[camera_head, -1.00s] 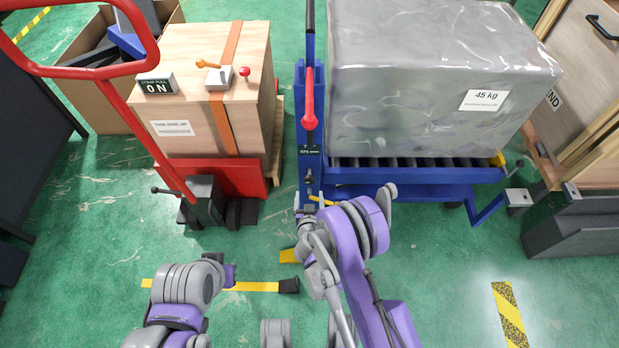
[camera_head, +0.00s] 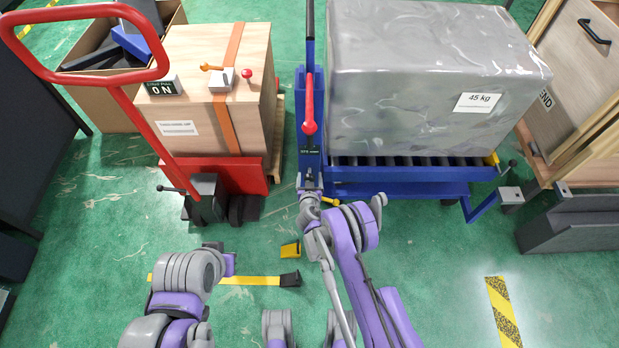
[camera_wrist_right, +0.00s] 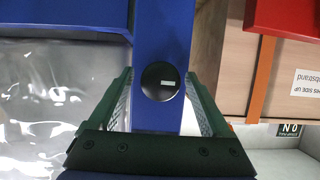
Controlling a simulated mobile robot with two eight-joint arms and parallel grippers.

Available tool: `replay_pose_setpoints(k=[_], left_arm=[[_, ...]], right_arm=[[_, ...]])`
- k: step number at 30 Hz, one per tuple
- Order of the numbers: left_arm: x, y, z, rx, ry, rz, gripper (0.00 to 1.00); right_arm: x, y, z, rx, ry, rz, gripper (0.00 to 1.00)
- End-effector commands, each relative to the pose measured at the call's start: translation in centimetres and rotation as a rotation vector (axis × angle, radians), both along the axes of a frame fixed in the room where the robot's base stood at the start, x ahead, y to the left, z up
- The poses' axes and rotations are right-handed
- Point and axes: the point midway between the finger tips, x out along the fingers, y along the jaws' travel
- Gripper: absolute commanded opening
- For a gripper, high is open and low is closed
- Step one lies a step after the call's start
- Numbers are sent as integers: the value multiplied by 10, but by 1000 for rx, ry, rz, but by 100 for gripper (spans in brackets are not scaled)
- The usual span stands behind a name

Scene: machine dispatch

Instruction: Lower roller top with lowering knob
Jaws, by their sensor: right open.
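The blue roller top (camera_head: 410,190) carries a large grey wrapped block (camera_head: 420,90) marked 45 kg, with black rollers under it. A blue mast (camera_head: 308,150) with a red lever (camera_head: 309,100) and a small display stands at its left end. My right gripper (camera_head: 309,182) is at the front of the mast, below the display. In the right wrist view, a round black knob (camera_wrist_right: 160,82) on the blue mast lies between the open fingers (camera_wrist_right: 162,95); contact is not clear. In the head view the gripper hides the knob. My left gripper (camera_head: 213,246) is low at left, its jaws unclear.
A red pallet jack (camera_head: 230,175) with a wooden crate (camera_head: 215,60) stands left of the mast. A wooden stand (camera_head: 575,160) is at the right.

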Motion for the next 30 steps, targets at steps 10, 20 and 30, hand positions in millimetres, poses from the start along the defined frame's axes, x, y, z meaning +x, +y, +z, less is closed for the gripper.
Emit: replay_pose_setpoints(k=[10,20,30], left_arm=[[0,0,0,0,0,0,0],[0,0,0,0,0,0,0],[0,0,-2,0,1,0,0]], right_arm=[[1,0,0,0,0,0,68],[1,0,0,0,0,0,8],[0,1,-1,-32,0,1,0]])
